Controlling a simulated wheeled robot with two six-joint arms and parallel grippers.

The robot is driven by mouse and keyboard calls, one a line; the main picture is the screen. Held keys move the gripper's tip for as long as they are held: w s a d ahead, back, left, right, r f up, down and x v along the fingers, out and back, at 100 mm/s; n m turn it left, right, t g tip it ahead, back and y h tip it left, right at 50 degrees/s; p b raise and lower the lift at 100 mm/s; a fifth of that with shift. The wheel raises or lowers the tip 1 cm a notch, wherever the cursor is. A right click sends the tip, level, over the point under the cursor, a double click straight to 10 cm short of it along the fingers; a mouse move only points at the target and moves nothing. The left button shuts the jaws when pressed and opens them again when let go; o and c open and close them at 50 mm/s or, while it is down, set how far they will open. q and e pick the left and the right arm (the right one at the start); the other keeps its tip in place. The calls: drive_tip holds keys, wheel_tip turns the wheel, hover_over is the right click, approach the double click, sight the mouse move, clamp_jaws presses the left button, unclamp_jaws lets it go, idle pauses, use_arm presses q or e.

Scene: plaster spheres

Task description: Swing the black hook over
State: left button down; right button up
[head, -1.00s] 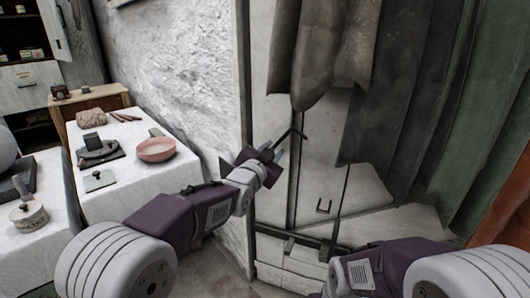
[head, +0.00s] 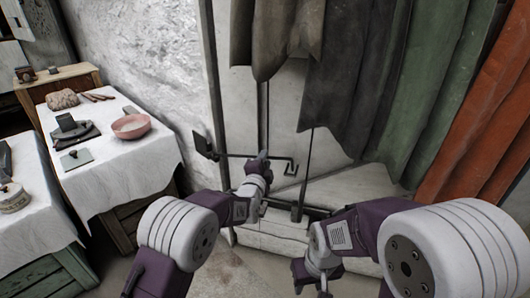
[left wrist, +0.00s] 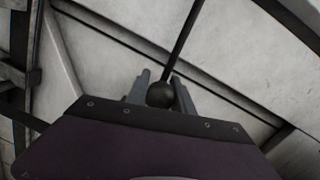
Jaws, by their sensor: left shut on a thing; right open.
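The black hook (head: 236,155) is a thin dark bar on the back wall. In the head view it runs nearly level from a black bracket (head: 205,147) at the left to a black U-shaped catch (head: 290,171). Its far end is at the catch, but I cannot tell whether it rests in it. My left gripper (head: 262,158) is on the bar near the catch. In the left wrist view its fingers are shut on a dark round knob (left wrist: 160,95), with a thin rod rising behind it. My right gripper (head: 323,287) is open, low in the middle, away from the hook.
Brown and grey cloths (head: 285,40) hang just above the hook, with green and orange cloths (head: 480,120) at the right. A white-covered table (head: 110,160) with a pink bowl (head: 131,126) stands at the left. Clear floor shows below the left arm.

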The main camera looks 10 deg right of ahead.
use_arm(q)
drive_tip(key=shift+f+m, duration=0.6)
drive_tip(key=shift+f, duration=0.5)
drive_tip(key=shift+s+f, duration=0.1)
drive_tip(key=c, duration=1.1)
unclamp_jaws()
